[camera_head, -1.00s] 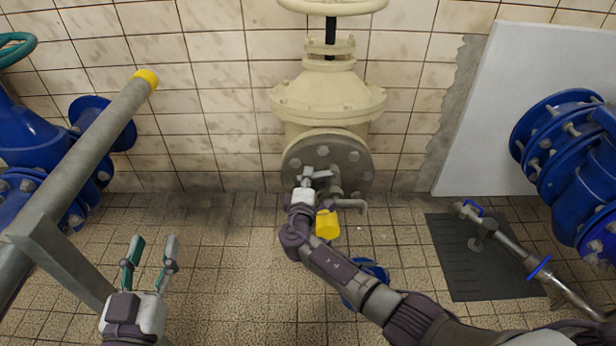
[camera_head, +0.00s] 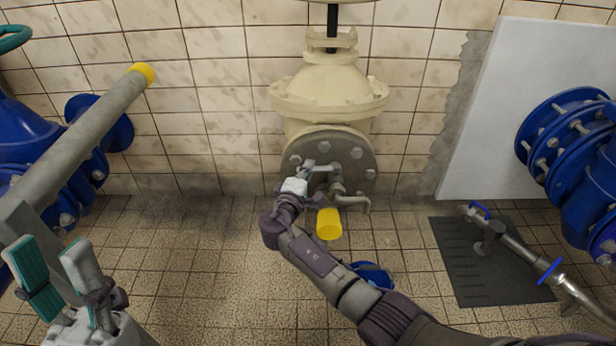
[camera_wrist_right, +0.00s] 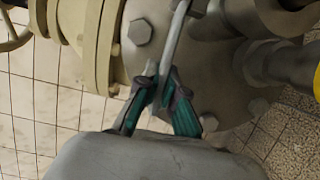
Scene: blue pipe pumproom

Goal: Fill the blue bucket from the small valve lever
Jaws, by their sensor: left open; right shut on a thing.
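The small valve lever (camera_head: 318,168) is on the small grey tap at the front of the cream valve's round flange; it also shows as a grey bar in the right wrist view (camera_wrist_right: 178,35). My right gripper (camera_head: 303,175) is shut on the lever, its teal-padded fingers (camera_wrist_right: 163,90) on both sides of it. The tap's spout (camera_head: 354,200) points out to the right of the hand. The blue bucket (camera_head: 373,274) stands on the floor, partly hidden behind my right forearm. I cannot see inside it or any water. My left gripper (camera_head: 50,258) is open and empty at lower left.
A yellow cylinder (camera_head: 329,224) is beside my right arm, below the tap. A grey pipe with a yellow end (camera_head: 141,74) runs near my left gripper. Blue pipework (camera_head: 575,150) and a dark mat (camera_head: 470,270) with a metal pipe lie right. Left-centre floor is clear.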

